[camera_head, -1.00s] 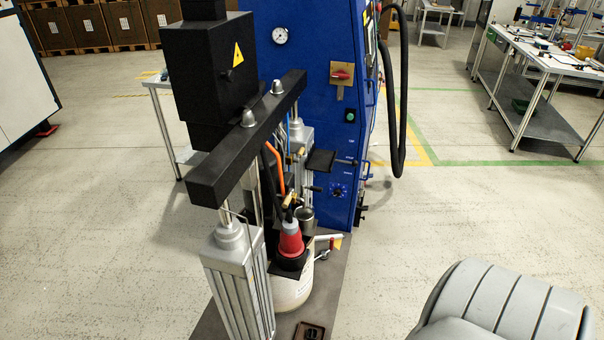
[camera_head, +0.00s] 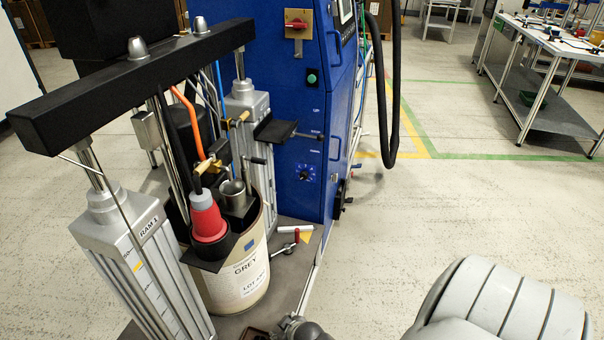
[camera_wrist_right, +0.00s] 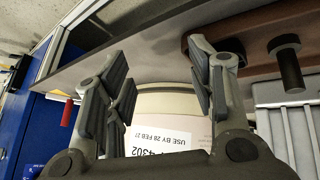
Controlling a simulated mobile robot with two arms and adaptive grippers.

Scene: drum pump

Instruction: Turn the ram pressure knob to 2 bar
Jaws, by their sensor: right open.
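The small dark knob (camera_head: 305,174), with pale marks around it, sits low on the front of the blue cabinet (camera_head: 295,130). I take it for the ram pressure knob; its setting is too small to read. My right gripper (camera_wrist_right: 160,85) is open in the right wrist view, with nothing between its fingers. The labelled drum is behind them. Part of my right arm or gripper (camera_head: 298,330) shows at the bottom of the head view, well below and apart from the knob. The knob cannot be made out in the wrist view. My left gripper is out of view.
The drum (camera_head: 245,275) and silver ram column (camera_head: 140,255) stand left of the cabinet under a black crossbeam (camera_head: 130,80). A black plate (camera_head: 275,131) and lever jut out above the knob.

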